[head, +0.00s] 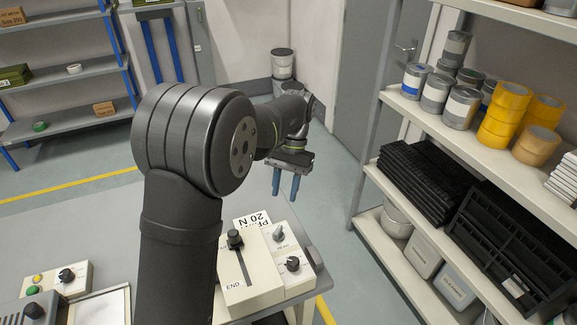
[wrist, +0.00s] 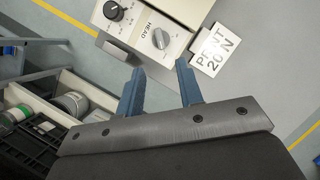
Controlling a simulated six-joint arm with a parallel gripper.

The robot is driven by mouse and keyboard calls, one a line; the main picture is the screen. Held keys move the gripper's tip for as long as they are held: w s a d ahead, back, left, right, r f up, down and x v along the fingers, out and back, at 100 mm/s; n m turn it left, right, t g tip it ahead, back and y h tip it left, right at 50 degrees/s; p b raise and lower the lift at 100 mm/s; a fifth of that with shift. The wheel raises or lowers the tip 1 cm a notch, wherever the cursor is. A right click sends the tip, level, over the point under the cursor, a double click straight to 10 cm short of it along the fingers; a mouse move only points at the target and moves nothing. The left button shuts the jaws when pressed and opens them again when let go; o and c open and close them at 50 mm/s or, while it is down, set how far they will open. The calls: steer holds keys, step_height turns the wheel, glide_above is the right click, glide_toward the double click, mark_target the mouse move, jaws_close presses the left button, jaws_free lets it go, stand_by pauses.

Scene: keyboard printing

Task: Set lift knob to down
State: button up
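The gripper also shows in the wrist view (wrist: 159,72). A grey pointer knob (head: 279,234) sits on the box beside a label that reads HEAD in the wrist view, where the knob (wrist: 160,39) lies just beyond the fingertips. A black dial knob (head: 293,264) sits nearer the front. No label reading "lift" is legible, so I cannot tell for certain which knob bears that name.
A black slider handle (head: 235,239) stands in a slot marked END. A "PRINT 20 N" card (wrist: 216,52) lies beside the box. Another control panel (head: 56,279) is at left. A loaded shelf (head: 462,143) stands at right.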

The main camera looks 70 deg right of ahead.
steer(key=v, duration=0.6)
steer(key=shift+r, duration=0.15)
steer(key=shift+d, duration=0.15)
steer(key=w+a+r+n+h, duration=0.25)
steer(key=w+a, duration=0.55)
steer(key=a, duration=0.5)
steer(key=w+a+r+n+h, duration=0.2)
steer(key=w+a+r+n, duration=0.2)
steer(key=w+a, duration=0.7)
steer(key=s+a+f+n+t, duration=0.1)
steer(key=s+a+f+n, duration=0.1)
steer(key=a, duration=0.6)
steer(key=s+a+f+n+t+h, duration=0.1)
steer(key=s+a+f+n+t, duration=0.1)
steer(key=a+f, duration=0.3)
steer(key=s+a+f+n+t+h, duration=0.1)
steer(key=s+a+f+n+t, duration=0.1)
steer(key=a, duration=1.1)
steer(key=shift+s+f+n, duration=0.45)
steer(key=shift+s+f, duration=0.4)
